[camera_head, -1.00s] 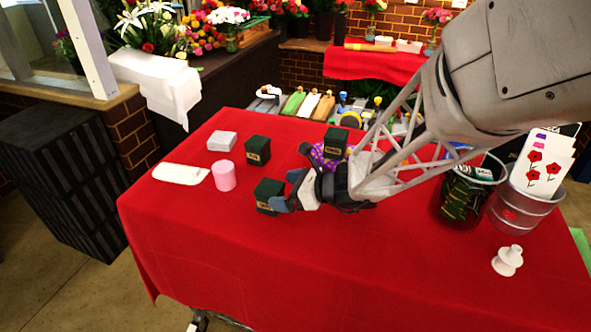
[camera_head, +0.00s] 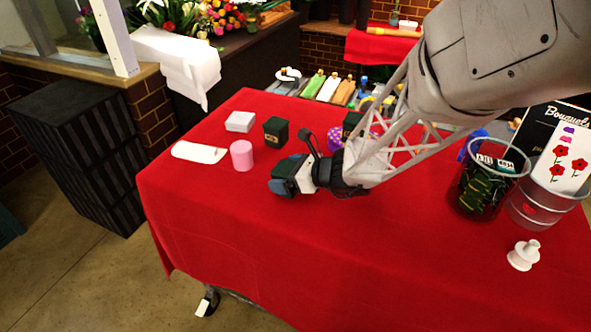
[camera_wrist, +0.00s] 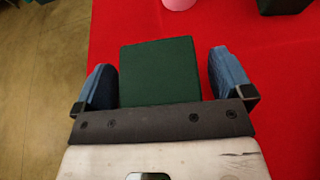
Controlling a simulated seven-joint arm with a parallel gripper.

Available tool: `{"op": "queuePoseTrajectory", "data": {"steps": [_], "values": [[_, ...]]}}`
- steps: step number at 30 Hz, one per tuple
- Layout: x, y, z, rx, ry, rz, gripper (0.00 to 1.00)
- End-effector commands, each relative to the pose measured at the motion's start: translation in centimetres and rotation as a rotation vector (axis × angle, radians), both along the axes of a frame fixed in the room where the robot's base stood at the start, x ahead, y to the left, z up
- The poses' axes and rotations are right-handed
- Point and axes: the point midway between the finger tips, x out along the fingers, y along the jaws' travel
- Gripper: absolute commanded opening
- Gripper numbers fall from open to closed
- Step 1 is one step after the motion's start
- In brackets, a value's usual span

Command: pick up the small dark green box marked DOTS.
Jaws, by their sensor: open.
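Three small dark green boxes show in the head view. One box (camera_head: 290,166) is at my gripper (camera_head: 285,176), partly hidden by the fingers. A second box (camera_head: 276,131) stands behind it, and a third (camera_head: 351,120) is partly hidden behind my arm. The small labels are too small to read, and the label of the box at my gripper is out of sight. In the wrist view that box (camera_wrist: 160,72) shows its plain green top between the two blue fingertips of my gripper (camera_wrist: 163,66). The fingers are apart, with a visible gap at the right finger.
A pink cylinder (camera_head: 242,156), a white box (camera_head: 240,121) and a white flat piece (camera_head: 199,152) lie left on the red table (camera_head: 230,220). The front middle is clear.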

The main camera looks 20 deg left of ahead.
Motion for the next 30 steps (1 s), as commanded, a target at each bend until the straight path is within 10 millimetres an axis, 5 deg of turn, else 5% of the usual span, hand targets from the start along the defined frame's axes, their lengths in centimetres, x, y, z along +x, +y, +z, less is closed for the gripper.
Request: {"op": "queuePoseTrajectory", "data": {"steps": [10,21,30], "values": [[0.01,-0.02,0.01,0.0,0.0,0.0,0.96],[0.02,-0.02,0.03,0.0,0.0,0.0,0.43],[0.03,-0.02,0.17,0.0,-0.001,-0.001,0.43]]}}
